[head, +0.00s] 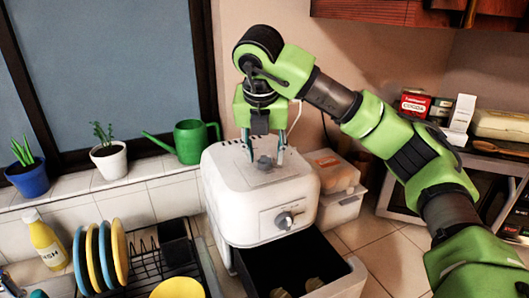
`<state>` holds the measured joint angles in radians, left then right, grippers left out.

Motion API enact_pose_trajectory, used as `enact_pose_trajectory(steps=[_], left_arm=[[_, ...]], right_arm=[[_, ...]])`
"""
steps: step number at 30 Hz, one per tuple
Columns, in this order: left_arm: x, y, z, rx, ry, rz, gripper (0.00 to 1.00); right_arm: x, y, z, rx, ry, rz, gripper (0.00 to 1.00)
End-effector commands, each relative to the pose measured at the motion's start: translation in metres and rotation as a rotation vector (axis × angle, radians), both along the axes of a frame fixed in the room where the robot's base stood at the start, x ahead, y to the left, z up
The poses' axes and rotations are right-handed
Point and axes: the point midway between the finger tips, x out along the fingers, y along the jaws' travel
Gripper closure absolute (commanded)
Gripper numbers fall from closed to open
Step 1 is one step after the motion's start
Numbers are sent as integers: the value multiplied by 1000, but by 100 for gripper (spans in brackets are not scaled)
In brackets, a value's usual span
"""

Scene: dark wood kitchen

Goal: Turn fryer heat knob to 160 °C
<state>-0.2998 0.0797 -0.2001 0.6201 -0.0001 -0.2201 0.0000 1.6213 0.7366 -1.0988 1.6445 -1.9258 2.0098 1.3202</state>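The white fryer (225,185) stands on the counter with its dark basket drawer (290,262) pulled open at the front. A grey knob (264,163) sits on a grey panel on its top. A second, silver and dark knob (286,220) is on its front face. Markings are too small to read, so I cannot tell which knob sets the heat. My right gripper (264,151) points down over the top knob, its fingers open, one on each side of it. Contact with the knob cannot be made out. My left gripper is not in view.
Yellowish food pieces (313,284) lie in the drawer. A dish rack (150,262) with plates stands at left, a green watering can (190,141) on the ledge behind. Plastic containers (340,200) stand right of the fryer, and a microwave (398,200) with boxes on top is farther right.

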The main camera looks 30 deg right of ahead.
Motion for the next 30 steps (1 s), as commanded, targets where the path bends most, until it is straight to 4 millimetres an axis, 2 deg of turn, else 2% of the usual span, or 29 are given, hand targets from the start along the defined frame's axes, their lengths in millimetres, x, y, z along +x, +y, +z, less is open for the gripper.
enact_pose_trajectory(steps=[9, 14, 30], left_arm=[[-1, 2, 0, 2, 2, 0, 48], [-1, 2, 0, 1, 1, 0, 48], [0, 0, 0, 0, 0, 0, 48]], right_arm=[[0, 0, 0, 0, 1, 2, 61], [-3, 2, 10, -1, 0, 2, 61], [-32, 21, 93, 0, -2, -1, 61]])
